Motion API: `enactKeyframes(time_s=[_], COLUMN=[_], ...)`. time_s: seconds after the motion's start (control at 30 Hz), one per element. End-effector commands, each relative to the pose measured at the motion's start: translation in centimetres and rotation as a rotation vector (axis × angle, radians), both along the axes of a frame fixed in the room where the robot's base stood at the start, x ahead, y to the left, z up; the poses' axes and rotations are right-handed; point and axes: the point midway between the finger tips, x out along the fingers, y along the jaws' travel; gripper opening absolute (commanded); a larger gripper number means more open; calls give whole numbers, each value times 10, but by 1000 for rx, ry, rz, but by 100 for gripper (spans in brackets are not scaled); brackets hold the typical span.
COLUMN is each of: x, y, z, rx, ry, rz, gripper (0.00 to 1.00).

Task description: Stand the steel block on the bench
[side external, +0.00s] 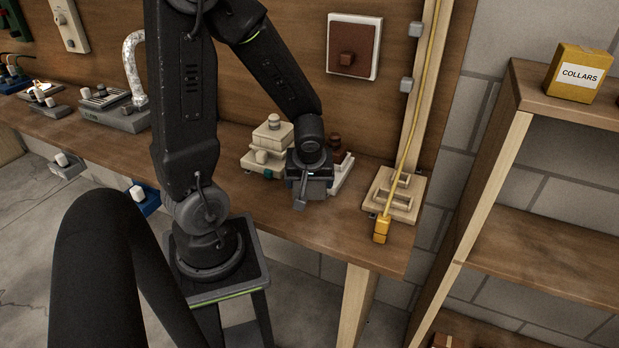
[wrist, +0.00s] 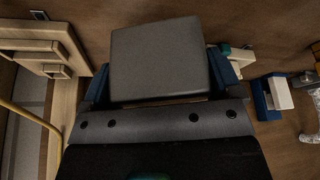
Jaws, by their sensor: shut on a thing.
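The steel block (wrist: 158,58) is a plain grey block that fills the middle of the wrist view. My gripper (wrist: 161,80) is shut on it, with a blue finger at each side. In the side external view my gripper (side external: 312,180) points down over the right part of the wooden bench (side external: 345,225), near its front edge. There the block is hard to tell from the fingers, and I cannot tell whether its underside touches the bench.
A cream fixture (side external: 268,140) stands just behind and left of my gripper. A stepped wooden piece (side external: 396,192) with a yellow cord (side external: 413,140) is to the right. Grey devices (side external: 110,108) line the bench's left. Bare bench lies between my gripper and the front edge.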

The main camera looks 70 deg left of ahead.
Motion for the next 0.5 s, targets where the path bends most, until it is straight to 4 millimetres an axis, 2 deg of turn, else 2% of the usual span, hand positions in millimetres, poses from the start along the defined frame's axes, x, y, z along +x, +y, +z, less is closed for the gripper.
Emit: enactKeyframes(time_s=[0.5], x=[0], y=[0], z=[-45], rx=[1], ry=[4], rz=[-3], gripper=[52])
